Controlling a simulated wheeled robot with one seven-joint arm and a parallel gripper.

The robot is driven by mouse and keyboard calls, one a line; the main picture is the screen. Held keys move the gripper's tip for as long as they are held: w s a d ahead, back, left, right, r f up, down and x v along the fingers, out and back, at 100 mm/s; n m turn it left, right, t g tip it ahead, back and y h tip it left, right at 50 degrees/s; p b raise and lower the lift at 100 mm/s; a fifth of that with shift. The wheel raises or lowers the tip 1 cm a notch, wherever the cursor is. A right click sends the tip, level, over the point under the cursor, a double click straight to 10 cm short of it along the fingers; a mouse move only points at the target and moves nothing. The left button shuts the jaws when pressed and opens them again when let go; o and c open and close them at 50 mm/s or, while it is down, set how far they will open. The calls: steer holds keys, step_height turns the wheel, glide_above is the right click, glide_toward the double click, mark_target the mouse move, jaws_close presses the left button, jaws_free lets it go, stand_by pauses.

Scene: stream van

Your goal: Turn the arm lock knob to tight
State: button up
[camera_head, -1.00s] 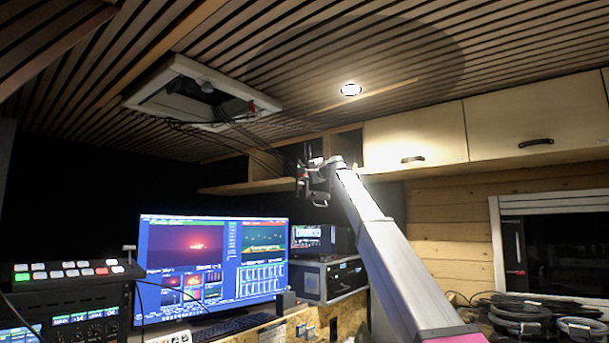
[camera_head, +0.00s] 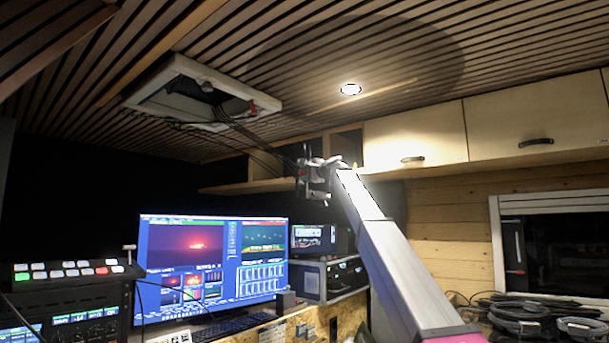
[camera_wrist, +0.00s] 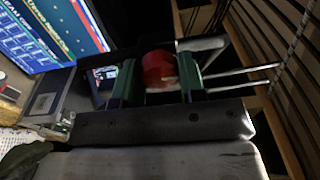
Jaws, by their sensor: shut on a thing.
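The red knob (camera_wrist: 160,69) sits between the two green fingers of my gripper (camera_wrist: 157,78) in the wrist view. My gripper is shut on it, with one finger on each side. A pale rod-like part (camera_wrist: 203,44) lies close to the right of the knob, and thin bars run off to the right. In the head view my gripper (camera_head: 303,172) is raised in front of the overhead shelf, and the knob there is too small to make out clearly. I cannot read any tight or loose marking.
An open ceiling hatch (camera_head: 185,100) with hanging cables is at upper left. Wooden cabinets (camera_head: 420,138) are at right. Below stand a large monitor (camera_head: 215,262), a switcher panel (camera_head: 65,270) and rack gear (camera_head: 325,278). Coiled cables (camera_head: 525,312) lie at lower right.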

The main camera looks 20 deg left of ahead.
steer(key=o, duration=0.9)
steer(key=v, duration=1)
steer(key=shift+s+d, duration=0.2)
steer(key=shift+d, duration=0.15)
steer(key=shift+f, duration=0.1)
